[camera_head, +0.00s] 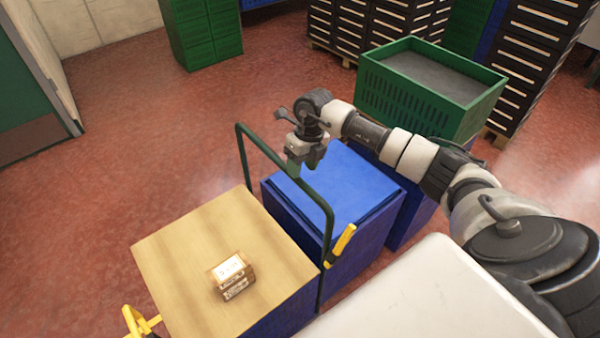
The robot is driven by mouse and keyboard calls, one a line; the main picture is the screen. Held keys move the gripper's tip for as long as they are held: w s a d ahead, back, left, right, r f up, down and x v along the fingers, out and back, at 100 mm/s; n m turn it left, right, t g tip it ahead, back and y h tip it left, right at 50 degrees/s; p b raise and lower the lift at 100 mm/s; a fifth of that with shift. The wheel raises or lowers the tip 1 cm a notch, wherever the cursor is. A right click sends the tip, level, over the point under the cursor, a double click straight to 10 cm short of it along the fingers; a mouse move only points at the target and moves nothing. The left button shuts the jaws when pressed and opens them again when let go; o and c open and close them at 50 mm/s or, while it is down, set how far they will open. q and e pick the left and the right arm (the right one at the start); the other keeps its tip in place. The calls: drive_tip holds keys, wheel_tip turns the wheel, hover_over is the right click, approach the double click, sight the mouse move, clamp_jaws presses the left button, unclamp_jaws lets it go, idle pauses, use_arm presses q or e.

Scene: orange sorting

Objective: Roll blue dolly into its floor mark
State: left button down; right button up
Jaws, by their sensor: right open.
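A blue box-shaped unit (347,185) with a flat blue top stands in the middle; I take it for the blue dolly, though no wheels show. A dark green push bar (262,145) rises between it and a wood-topped box at its left; I cannot tell which of them it belongs to. My right gripper (298,165) is open, pointing down at the top rail of this bar. I cannot tell whether its fingers are around the rail or just above it. My left gripper is not in view. No floor mark can be made out.
The wood-topped box (190,245) carries a small carton (232,274). Yellow handles (341,244) stick out near both boxes. A green crate (385,95) stands behind my right arm. Drawer cabinets (535,60) line the back. Red floor (130,130) is clear at the left.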

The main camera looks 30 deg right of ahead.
drive_tip(key=shift+a+f+p, duration=0.15)
drive_tip(key=shift+a+f, duration=0.1)
drive_tip(key=shift+f, duration=0.7)
drive_tip(key=shift+a+f+p, duration=0.15)
drive_tip(key=shift+a+f, duration=0.05)
drive_tip(key=shift+f, duration=0.75)
clamp_jaws()
